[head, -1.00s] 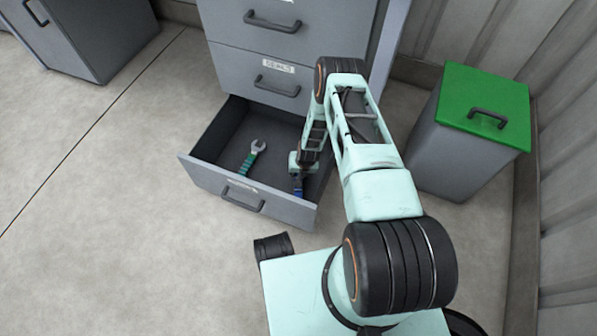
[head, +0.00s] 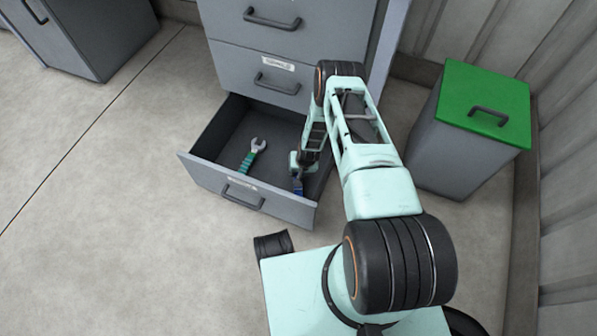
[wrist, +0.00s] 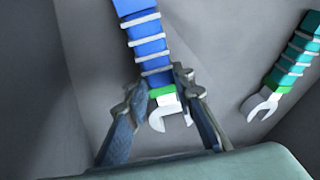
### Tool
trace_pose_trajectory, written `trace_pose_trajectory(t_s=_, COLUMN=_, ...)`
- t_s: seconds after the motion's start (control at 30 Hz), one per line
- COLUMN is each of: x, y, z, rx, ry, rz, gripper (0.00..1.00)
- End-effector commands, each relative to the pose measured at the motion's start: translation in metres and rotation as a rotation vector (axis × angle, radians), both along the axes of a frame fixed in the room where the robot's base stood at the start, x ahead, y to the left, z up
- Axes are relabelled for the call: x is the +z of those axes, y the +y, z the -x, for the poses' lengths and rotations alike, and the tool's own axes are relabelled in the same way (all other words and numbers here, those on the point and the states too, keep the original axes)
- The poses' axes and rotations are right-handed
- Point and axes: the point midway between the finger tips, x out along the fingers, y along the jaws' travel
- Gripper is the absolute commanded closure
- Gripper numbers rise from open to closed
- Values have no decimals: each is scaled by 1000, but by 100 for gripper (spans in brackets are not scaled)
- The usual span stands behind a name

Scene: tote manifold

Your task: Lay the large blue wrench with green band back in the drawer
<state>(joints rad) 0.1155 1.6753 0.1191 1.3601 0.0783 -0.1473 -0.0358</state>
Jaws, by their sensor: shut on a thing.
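The large blue wrench (wrist: 147,38) has white rings and a green band beside its pale open jaw. In the wrist view my gripper (wrist: 166,80) is shut on it near the green band. In the head view the wrench shows as a small blue bit (head: 298,187) below my gripper (head: 297,178), inside the right part of the open drawer (head: 258,201). The arm hides most of it there. I cannot tell whether it touches the drawer floor.
A teal wrench (head: 251,157) lies in the left part of the drawer and also shows in the wrist view (wrist: 292,60). The cabinet (head: 262,55) rises behind. A grey bin with a green lid (head: 486,100) stands to the right. Drawer floor between the wrenches is clear.

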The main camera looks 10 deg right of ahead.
Motion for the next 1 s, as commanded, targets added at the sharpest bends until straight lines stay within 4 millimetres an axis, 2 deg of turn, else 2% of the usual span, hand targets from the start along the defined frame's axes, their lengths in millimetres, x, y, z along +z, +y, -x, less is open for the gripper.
trace_pose_trajectory(t_s=0.07, x=-2, y=0, z=0, rx=0, ry=-1, rz=0, gripper=100)
trace_pose_trajectory(t_s=0.1, x=-2, y=0, z=0, rx=0, ry=-1, rz=0, gripper=76)
trace_pose_trajectory(t_s=0.3, x=-2, y=0, z=0, rx=0, ry=0, rz=0, gripper=57)
trace_pose_trajectory(t_s=0.67, x=2, y=0, z=1, rx=0, ry=1, rz=0, gripper=57)
trace_pose_trajectory(t_s=0.83, x=20, y=-2, z=5, rx=0, ry=0, rz=0, gripper=57)
trace_pose_trajectory(t_s=1.0, x=49, y=-4, z=12, rx=0, ry=-1, rz=0, gripper=57)
